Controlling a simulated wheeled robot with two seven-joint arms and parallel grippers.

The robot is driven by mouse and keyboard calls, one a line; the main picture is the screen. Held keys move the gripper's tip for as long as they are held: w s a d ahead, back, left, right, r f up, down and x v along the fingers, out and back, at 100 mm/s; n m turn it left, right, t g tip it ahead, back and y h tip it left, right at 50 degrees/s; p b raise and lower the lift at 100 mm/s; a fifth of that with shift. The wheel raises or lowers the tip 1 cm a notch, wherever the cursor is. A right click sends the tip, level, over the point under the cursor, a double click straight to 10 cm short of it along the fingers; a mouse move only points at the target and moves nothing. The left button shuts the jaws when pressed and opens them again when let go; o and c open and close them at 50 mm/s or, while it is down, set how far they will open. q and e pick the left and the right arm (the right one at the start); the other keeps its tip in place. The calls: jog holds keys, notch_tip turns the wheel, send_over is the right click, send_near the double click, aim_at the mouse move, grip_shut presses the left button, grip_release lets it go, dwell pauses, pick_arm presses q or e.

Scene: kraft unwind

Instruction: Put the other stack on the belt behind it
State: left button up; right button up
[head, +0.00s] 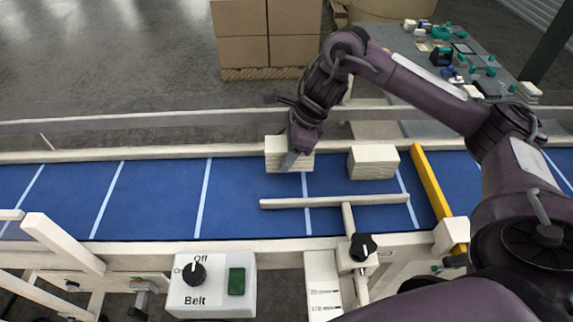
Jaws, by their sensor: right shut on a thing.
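A pale, cream-coloured stack (275,146) stands at the far side of the blue belt (150,205), by the back rail. My right gripper (292,158) reaches down over its front and is shut on it. Whether the stack touches the belt is hard to tell. A second pale stack (374,163) sits on the belt to its right, near a white cross line, with a gap between the two. My left gripper is not in view.
A white guide bar (335,202) lies across the belt in front of the stacks. A yellow bar (432,185) crosses the belt at the right. The belt control box (212,287) stands at the front. The belt's left part is clear. Cartons (268,40) stand behind.

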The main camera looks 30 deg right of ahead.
jog(key=shift+f, duration=0.3)
notch_tip(320, 180, down, 3)
jog(key=shift+a+r+b, duration=0.1)
jog(key=shift+b, duration=0.2)
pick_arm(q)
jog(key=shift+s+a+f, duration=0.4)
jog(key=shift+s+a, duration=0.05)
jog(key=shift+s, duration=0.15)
pick_arm(e)
jog(key=shift+f, duration=0.25)
jog(key=shift+f, duration=0.15)
jog(key=o, duration=1.1)
